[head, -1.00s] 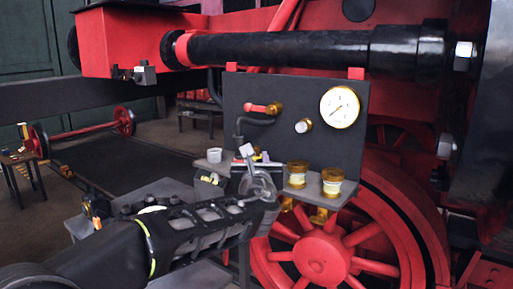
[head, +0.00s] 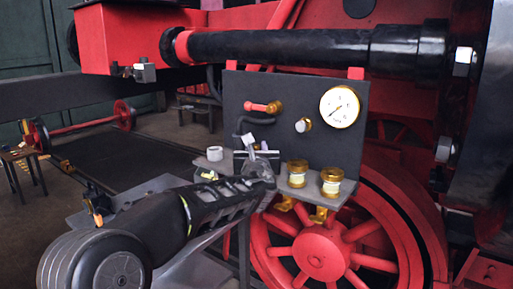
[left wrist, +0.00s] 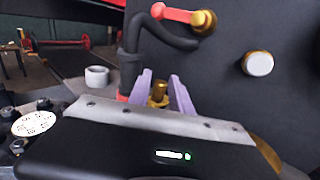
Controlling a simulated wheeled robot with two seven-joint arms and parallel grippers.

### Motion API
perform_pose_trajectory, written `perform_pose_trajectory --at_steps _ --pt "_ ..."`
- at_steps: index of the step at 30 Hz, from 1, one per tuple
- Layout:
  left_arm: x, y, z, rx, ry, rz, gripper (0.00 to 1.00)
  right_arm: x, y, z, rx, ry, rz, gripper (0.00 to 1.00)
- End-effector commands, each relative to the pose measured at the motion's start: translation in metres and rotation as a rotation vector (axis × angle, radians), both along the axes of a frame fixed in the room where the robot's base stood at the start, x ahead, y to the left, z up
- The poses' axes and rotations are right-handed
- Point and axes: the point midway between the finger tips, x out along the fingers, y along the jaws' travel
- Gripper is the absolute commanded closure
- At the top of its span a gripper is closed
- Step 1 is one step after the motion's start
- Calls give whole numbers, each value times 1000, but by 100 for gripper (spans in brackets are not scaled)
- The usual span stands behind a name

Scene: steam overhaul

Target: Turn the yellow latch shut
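My left gripper (head: 256,150) reaches over the small shelf in front of the dark panel. In the left wrist view its two purple fingers (left wrist: 161,95) stand apart, pointing at the panel. An upright brass-yellow fitting (left wrist: 159,91) shows between them; I cannot tell whether they touch it or whether it is the latch. A small yellow part (head: 208,174) shows on a dark block left of the gripper in the head view. No latch can be made out for certain. My right gripper is not in view.
The panel (head: 290,135) carries a gauge (head: 340,107), a red-handled brass valve (head: 264,107) and a white knob (head: 303,125). A white cup (head: 214,153) stands left. A red wheel (head: 320,255) lies below.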

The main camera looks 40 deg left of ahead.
Motion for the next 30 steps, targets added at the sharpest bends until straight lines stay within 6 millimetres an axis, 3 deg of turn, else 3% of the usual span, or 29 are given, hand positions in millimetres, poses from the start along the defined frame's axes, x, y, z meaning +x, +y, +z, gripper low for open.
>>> perform_pose_trajectory --at_steps 10,23,30 --pt "0 0 0 0 0 0 100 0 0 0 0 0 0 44" --pt "0 0 0 0 -1 -2 100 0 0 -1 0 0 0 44" --pt "0 1 -3 -1 -4 -40 100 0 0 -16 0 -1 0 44"
